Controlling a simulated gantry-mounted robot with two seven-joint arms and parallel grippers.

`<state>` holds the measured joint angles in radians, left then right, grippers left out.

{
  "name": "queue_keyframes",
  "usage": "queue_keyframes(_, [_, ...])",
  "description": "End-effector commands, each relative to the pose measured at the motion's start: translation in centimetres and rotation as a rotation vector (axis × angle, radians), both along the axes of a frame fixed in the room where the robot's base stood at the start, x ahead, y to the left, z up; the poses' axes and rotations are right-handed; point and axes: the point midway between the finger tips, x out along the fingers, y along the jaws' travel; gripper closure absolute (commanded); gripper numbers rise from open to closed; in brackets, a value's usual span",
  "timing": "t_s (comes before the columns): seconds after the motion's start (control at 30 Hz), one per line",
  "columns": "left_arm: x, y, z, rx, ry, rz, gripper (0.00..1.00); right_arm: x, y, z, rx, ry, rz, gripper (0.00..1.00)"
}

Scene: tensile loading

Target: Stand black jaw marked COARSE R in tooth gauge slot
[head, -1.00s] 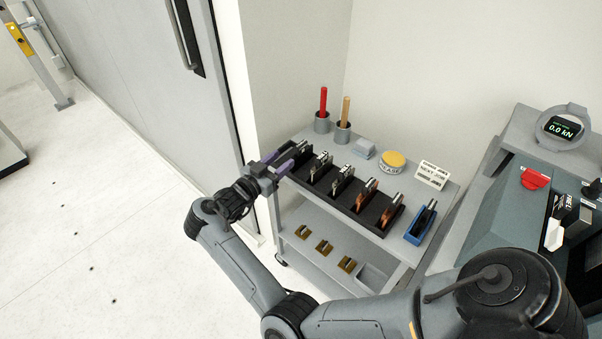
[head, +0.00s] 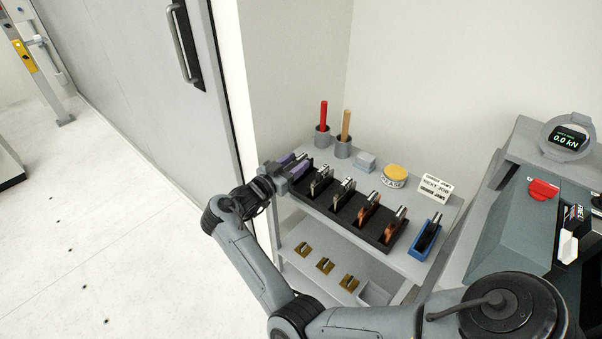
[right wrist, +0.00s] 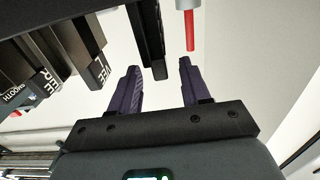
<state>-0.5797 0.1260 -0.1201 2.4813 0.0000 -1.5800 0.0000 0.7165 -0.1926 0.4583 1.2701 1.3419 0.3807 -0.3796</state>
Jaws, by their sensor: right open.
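My right gripper (head: 288,166), with purple fingers, is open at the left end of the black rack (head: 349,216) on the grey cart. In the right wrist view the fingers (right wrist: 158,85) point toward a black jaw-like piece (right wrist: 148,45) that lies ahead between their tips; I see no grip on it. In the head view the fingers largely hide this end of the rack, and no COARSE R marking can be read. The blue tooth gauge (head: 415,250) stands at the cart's right front, with a dark piece (head: 430,236) upright in it. My left gripper is not in view.
Silver and copper-coloured jaws (head: 367,211) stand along the rack; the right wrist view shows VEE and SMOOTH labels. Red (head: 323,115) and tan (head: 346,124) handles stand in cups behind. A yellow-topped tin (head: 395,174) and white sign (head: 434,187) are at the back. The tester stands right.

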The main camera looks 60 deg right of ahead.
Motion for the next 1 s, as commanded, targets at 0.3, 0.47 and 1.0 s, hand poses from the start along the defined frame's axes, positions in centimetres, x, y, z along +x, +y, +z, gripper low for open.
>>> queue_keyframes(0.3, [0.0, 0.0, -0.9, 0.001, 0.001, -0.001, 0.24, -0.4, -3.1, 0.2, -0.001, -0.001, 0.0, 0.53])
queue_keyframes(0.47, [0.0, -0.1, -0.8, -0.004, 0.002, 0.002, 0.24, -0.4, -3.1, 0.3, 0.0, 0.0, 0.0, 0.53])
queue_keyframes(1.0, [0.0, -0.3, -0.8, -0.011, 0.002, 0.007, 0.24, -0.4, -3.1, 0.2, 0.0, 0.0, 0.0, 1.0])
